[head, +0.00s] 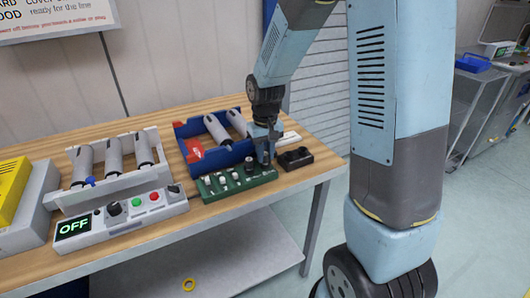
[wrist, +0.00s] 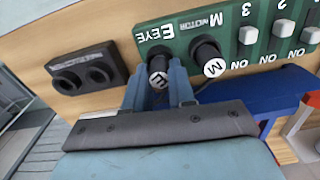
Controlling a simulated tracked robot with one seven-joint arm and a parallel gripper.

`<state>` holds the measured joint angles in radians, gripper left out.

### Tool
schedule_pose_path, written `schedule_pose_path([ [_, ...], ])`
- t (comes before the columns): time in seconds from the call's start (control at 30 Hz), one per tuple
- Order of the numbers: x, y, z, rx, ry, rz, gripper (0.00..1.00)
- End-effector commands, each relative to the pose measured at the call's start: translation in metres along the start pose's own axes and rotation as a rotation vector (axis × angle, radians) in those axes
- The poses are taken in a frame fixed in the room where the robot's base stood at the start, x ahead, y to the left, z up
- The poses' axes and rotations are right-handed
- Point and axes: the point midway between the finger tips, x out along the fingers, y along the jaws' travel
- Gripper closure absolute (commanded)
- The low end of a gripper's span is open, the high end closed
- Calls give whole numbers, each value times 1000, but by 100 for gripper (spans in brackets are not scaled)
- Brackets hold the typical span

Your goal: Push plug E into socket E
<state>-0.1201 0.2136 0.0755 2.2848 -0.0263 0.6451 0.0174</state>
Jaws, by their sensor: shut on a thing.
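The green socket panel (head: 226,186) lies near the front edge of the table. In the wrist view the panel (wrist: 236,38) shows the labels E EYE and M MOTOR. My gripper (head: 265,158) points down at the panel's right end. In the wrist view my gripper (wrist: 160,80) is shut on plug E (wrist: 158,70), a black plug with an E on its round end. Plug E is at the E EYE position and hides socket E. How deep it sits cannot be told. Plug M (wrist: 207,52) stands at the M MOTOR position beside the right finger.
A black block (head: 295,158) with two empty-looking round holes sits right of the panel. A blue bin (head: 195,130) with grey cylinders is behind it. A control box (head: 130,213) reading OFF and a white rack (head: 80,203) are left. The table's front edge is close.

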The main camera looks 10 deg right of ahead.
Motion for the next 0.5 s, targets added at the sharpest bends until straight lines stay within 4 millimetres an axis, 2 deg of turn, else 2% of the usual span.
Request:
schedule_pose_path([
  [0.03,0,0,0,0,0,0,75],
  [0.33,0,0,0,0,0,0,46],
  [0.5,0,0,0,0,1,0,46],
])
